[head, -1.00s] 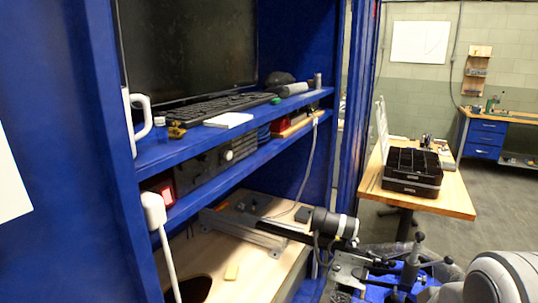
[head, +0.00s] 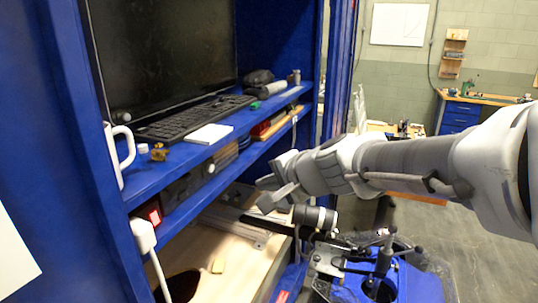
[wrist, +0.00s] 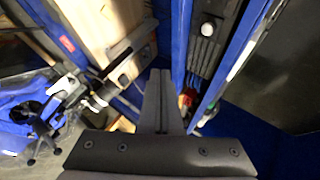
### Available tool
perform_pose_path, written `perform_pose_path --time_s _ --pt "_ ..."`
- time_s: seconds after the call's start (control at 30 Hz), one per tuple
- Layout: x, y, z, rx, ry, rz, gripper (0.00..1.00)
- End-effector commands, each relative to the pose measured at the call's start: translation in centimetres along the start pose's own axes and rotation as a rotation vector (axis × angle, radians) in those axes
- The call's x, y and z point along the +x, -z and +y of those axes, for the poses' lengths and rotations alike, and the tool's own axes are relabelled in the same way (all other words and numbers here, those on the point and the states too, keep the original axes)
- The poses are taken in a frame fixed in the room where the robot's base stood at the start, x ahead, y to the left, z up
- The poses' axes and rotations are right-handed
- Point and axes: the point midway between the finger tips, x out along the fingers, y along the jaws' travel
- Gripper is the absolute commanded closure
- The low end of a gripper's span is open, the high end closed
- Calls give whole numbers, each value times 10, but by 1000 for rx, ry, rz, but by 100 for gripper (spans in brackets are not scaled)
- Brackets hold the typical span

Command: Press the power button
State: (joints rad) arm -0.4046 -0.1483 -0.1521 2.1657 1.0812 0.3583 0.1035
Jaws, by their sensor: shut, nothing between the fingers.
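My gripper (head: 270,186) reaches in from the right, in front of the shelves and apart from them. In the wrist view its fingers (wrist: 160,90) are together with nothing between them. A dark equipment box (head: 185,182) with a round white knob (head: 211,169) sits on the lower blue shelf; the knob also shows in the wrist view (wrist: 207,28). A red lit switch (head: 153,214) is at the near left end of that shelf. I cannot tell for certain which of these is the power button.
A white plug (head: 143,236) with a cable hangs by the red switch. A keyboard (head: 190,118), white mug (head: 120,155) and monitor (head: 165,50) are on the upper shelf. A black cylinder assembly (head: 314,218) stands below my gripper. A blue upright borders the shelves.

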Motion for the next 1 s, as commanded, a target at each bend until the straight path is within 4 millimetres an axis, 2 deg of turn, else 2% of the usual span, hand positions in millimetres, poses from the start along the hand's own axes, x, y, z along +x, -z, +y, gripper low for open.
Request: perform_pose_path --time_s 0.13,0.6,1.0 --pt "9 3 -9 53 10 11 100" --pt "13 0 -12 58 11 12 100" --pt "49 -25 -42 56 10 10 100"
